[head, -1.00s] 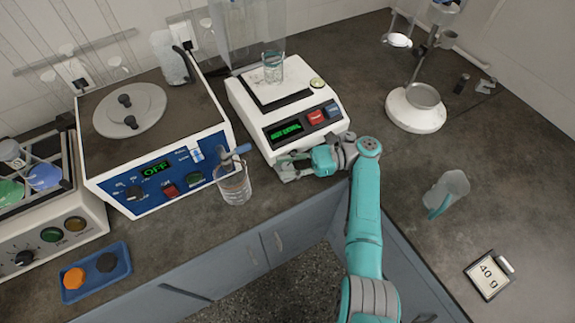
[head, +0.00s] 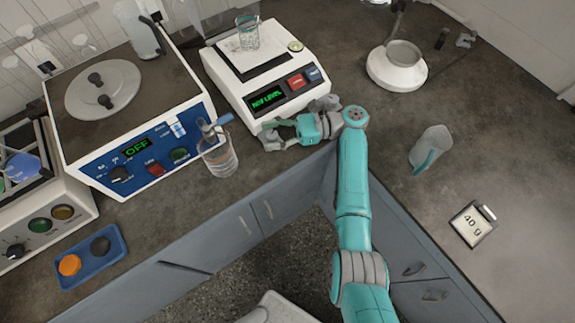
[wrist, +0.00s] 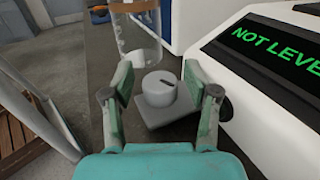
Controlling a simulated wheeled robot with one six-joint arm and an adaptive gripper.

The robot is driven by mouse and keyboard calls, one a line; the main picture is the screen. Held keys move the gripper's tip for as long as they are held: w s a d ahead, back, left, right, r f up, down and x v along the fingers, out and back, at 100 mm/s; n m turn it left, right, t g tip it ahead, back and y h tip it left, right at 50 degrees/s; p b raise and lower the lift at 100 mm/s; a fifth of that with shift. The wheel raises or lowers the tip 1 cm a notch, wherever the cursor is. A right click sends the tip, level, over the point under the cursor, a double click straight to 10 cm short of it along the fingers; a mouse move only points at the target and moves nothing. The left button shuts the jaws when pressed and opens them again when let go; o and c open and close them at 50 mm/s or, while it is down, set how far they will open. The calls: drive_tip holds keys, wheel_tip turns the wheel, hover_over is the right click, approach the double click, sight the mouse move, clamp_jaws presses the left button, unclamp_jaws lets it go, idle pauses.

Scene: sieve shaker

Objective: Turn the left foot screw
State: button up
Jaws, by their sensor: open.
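The left foot screw (wrist: 159,90) is a grey round knob with a dark line on its top, on a grey foot block (wrist: 168,112) beside the balance. The white balance (head: 236,97) shows NOT LEVEL on its green-lettered display (wrist: 270,40). My gripper (wrist: 158,76) is open, its two fingers on either side of the knob. Gaps seem to show between fingers and knob; contact is not clear. In the head view my gripper (head: 268,135) is low at the balance's front left corner and mostly hides the screw.
A glass beaker (head: 219,160) with a blue-handled tool stands just left of my gripper. The blue-fronted OFF device (head: 135,165) is further left. A beaker (head: 247,32) stands on the balance pan.

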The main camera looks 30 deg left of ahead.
drive_tip(key=m+t+y, duration=0.1)
drive_tip(key=m+t, duration=0.1)
drive_tip(key=t, duration=0.1)
drive_tip(key=m+t+y, duration=0.2)
drive_tip(key=shift+s+t+y, duration=0.1)
drive_tip(key=shift+t+y, duration=0.2)
drive_tip(key=shift+t, duration=0.1)
drive_tip(key=m+t+y, duration=0.1)
drive_tip(key=m+t, duration=0.3)
drive_tip(key=t, duration=0.1)
drive_tip(key=shift+t, duration=0.4)
drive_tip(key=m+t, duration=0.4)
drive_tip(key=t, duration=0.1)
drive_tip(key=shift+t+h, duration=0.3)
drive_tip(key=shift+t, duration=0.1)
drive_tip(key=shift+m+t+h, duration=0.6)
drive_tip(key=shift+m+t, duration=0.3)
drive_tip(key=shift+t, duration=0.4)
drive_tip(key=shift+m+t+h, duration=0.6)
drive_tip(key=shift+m+t, duration=0.3)
drive_tip(key=shift+t, duration=0.4)
